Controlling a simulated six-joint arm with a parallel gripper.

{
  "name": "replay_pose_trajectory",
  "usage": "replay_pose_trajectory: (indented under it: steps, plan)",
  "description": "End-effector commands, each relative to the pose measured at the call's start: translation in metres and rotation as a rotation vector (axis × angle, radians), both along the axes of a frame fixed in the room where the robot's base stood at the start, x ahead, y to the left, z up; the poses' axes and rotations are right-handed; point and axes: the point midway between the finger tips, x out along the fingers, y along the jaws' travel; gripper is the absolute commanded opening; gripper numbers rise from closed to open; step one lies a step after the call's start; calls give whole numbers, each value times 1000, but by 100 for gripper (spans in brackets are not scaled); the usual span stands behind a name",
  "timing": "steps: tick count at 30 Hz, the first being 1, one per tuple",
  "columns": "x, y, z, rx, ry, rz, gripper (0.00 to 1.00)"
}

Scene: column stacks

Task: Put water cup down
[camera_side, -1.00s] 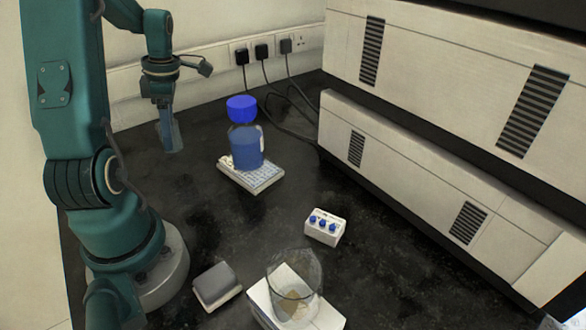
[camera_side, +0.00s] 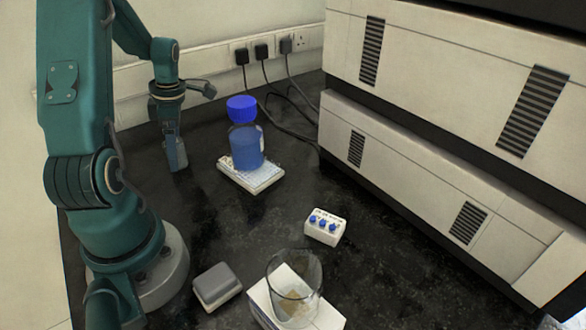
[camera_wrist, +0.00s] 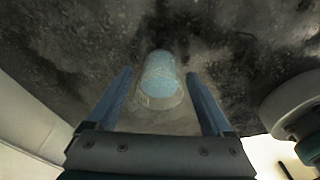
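The water cup (camera_wrist: 161,75) is a clear cup with pale blue contents, seen between the two fingers in the wrist view. In the side view my gripper (camera_side: 176,157) points straight down, low over the black bench at the left. The cup is hard to make out there, and I cannot tell whether its base touches the bench.
A blue-capped bottle of blue liquid (camera_side: 246,148) stands on a white device (camera_side: 250,178) right of my gripper. A white box with blue knobs (camera_side: 325,227), a grey-topped block (camera_side: 217,285) and a glass beaker (camera_side: 294,284) on a white base are nearer the camera. White cabinets (camera_side: 400,170) line the right.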

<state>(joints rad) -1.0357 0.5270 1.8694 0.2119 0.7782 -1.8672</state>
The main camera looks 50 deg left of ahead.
Motion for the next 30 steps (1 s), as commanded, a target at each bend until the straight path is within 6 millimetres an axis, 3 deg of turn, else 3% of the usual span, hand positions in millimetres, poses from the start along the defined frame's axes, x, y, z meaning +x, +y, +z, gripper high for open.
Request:
replay_pose_trajectory:
  steps: [6,10,22,30]
  plan:
    - [0,0,2,2,-1,0,85]
    - [2,1,14,5,-2,-1,85]
    - [13,-4,94,6,-4,-1,85]
    - [17,-6,120,2,-1,-1,85]
